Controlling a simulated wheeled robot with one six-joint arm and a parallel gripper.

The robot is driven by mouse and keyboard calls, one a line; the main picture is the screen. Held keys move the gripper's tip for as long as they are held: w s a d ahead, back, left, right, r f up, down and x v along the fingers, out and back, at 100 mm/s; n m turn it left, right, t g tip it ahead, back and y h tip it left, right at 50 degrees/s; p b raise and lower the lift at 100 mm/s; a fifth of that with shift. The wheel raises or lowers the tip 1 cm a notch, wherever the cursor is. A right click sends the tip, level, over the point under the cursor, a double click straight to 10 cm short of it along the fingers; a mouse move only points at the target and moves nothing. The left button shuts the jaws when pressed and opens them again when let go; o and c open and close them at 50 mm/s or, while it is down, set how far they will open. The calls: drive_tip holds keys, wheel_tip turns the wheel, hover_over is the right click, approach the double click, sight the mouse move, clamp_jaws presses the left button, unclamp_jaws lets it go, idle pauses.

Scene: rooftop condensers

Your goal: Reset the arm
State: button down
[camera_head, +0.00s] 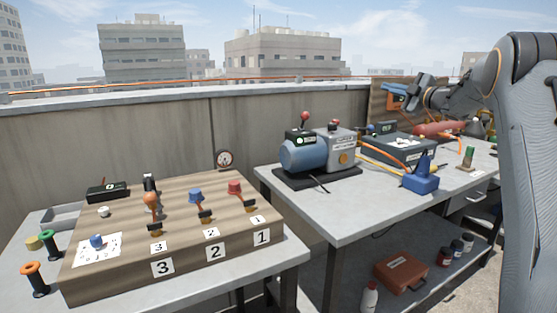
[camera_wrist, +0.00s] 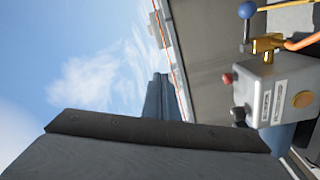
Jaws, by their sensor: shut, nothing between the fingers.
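My arm comes in from the right edge of the head view, raised above the right-hand table. My gripper (camera_head: 418,92) is at its far end, held in the air near the back wall. It is shut, with nothing held. The fingertips are small and hard to make out there. In the wrist view a large dark part of my own body fills the bottom, with sky and the parapet beyond it. The wrist view is turned on its side.
A blue and grey pump (camera_head: 318,152) stands on the right table (camera_head: 330,205); its grey box (camera_wrist: 282,95) shows in the wrist view. A blue device (camera_head: 422,180), hoses and a red cylinder (camera_head: 438,129) lie under the arm. A wooden console (camera_head: 120,277) with numbered levers stands left. Open air surrounds the gripper.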

drive_tip(key=s+a+f+m+g+h+b, duration=0.1)
drive_tip(key=s+a+f+m+h+b, duration=0.1)
drive_tip(key=s+a+f+m+h, duration=0.4)
drive_tip(key=s+a+f+m+g+h+b, duration=0.1)
drive_tip(key=a+f+m+h, duration=0.1)
drive_tip(key=a+m, duration=0.35)
drive_tip(key=s+a+f+m+g+b, duration=0.1)
drive_tip(key=s+a+f+g, duration=0.2)
drive_tip(key=s+a+f, duration=0.55)
drive_tip(key=s+a+f+m+g+b, duration=0.1)
drive_tip(key=s+f+g, duration=0.35)
drive_tip(key=s, duration=0.85)
drive_tip(key=s+a+f+m+g+b, duration=0.1)
drive_tip(key=s+a+f+g, duration=0.1)
drive_tip(key=s+a+f, duration=0.65)
drive_tip(key=s+f+g+b, duration=0.1)
drive_tip(key=s+f+g, duration=0.2)
drive_tip(key=s, duration=0.9)
drive_tip(key=s+f+g+b, duration=0.1)
drive_tip(key=s+f+g, duration=0.2)
drive_tip(key=s, duration=1)
drive_tip(key=d+r+m+p, duration=0.3)
drive_tip(key=d+r+p, duration=0.6)
drive_tip(key=p, duration=0.9)
drive_tip(key=shift+w+d+r+m, duration=0.15)
drive_tip(key=shift+w+r+m, duration=0.1)
drive_tip(key=shift+w+m, duration=0.1)
drive_tip(key=shift+s+t, duration=0.15)
drive_tip(key=shift+t, duration=0.1)
